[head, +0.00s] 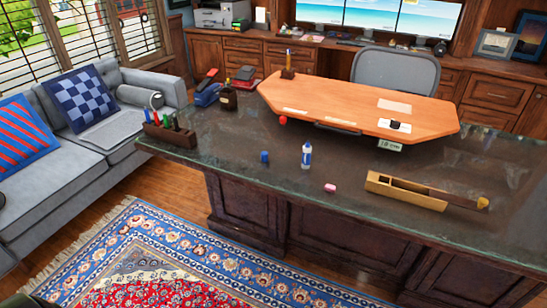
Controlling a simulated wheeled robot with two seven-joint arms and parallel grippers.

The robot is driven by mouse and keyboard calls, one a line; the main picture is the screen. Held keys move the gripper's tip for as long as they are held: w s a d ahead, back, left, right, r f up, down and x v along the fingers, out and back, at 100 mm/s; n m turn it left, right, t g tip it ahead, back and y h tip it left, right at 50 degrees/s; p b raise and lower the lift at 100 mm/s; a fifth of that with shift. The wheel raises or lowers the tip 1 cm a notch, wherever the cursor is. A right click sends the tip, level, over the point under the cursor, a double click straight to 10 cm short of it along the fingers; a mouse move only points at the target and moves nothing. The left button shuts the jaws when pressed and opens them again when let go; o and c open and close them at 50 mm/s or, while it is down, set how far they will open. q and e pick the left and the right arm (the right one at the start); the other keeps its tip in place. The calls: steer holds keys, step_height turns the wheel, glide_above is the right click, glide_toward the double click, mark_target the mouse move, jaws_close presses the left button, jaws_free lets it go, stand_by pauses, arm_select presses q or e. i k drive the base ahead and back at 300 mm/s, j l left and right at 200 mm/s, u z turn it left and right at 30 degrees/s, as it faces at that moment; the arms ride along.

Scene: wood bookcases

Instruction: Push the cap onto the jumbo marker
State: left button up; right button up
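A white and blue upright cylinder (306,155), which looks like the jumbo marker, stands on the dark stone desk top (225,150). A small blue piece (264,157), perhaps the cap, sits on the desk to its left, apart from it. Both are too small to show fine detail. At the desk's left end a brown wooden holder (170,136) has several coloured markers standing in it. Neither of my grippers shows in the head view.
A pink block (330,188) lies near the front edge. A long wooden box (404,192) lies to the right, with a yellow piece (482,203) at its end. A raised wooden board (350,103) covers the back. A dark bottle (228,97) stands behind left. The desk's middle front is mostly clear.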

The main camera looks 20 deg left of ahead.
mark_target(307, 149)
steer(key=i+j+z, duration=0.2)
steer(key=j+z, duration=0.2)
steer(key=j, duration=0.75)
steer(key=j+z, duration=0.35)
steer(key=j, duration=0.8)
steer(key=k+j+z, duration=0.1)
steer(key=j+z, duration=0.3)
steer(key=j, duration=0.8)
